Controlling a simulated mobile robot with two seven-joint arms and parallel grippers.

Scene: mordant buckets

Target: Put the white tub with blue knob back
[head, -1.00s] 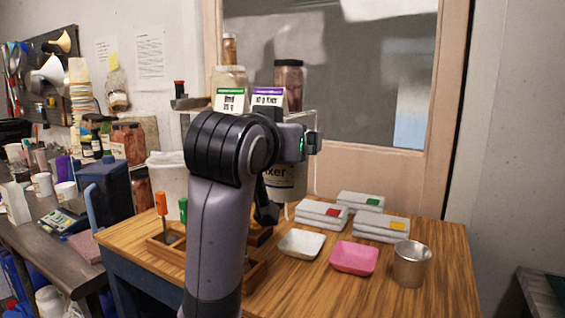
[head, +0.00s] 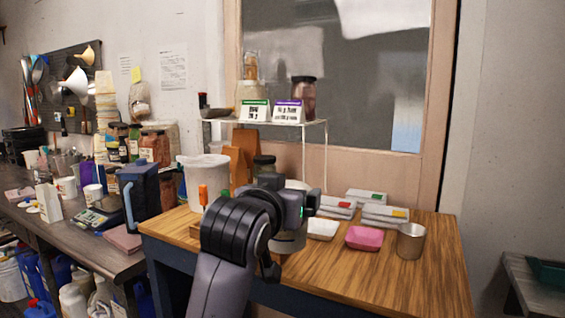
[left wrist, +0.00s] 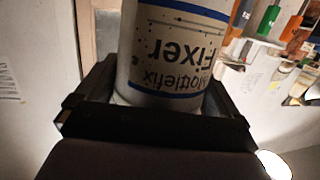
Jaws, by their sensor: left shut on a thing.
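A white tub with blue bands (left wrist: 175,50) is between the jaws of my left gripper (left wrist: 160,108) in the left wrist view. Its printing, "Mottlefix Fixer", shows upside down there. The gripper is shut on the tub. My arm covers much of the tub, and no blue knob can be made out. My right gripper is not in view.
The wooden table (head: 350,283) holds a white tray (head: 322,229), a pink tray (head: 364,238), a metal cup (head: 411,241) and stacked boxes (head: 385,216). A white bucket (head: 190,172) stands at its left back. A clear raised shelf (head: 326,160) bears jars and two label cards.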

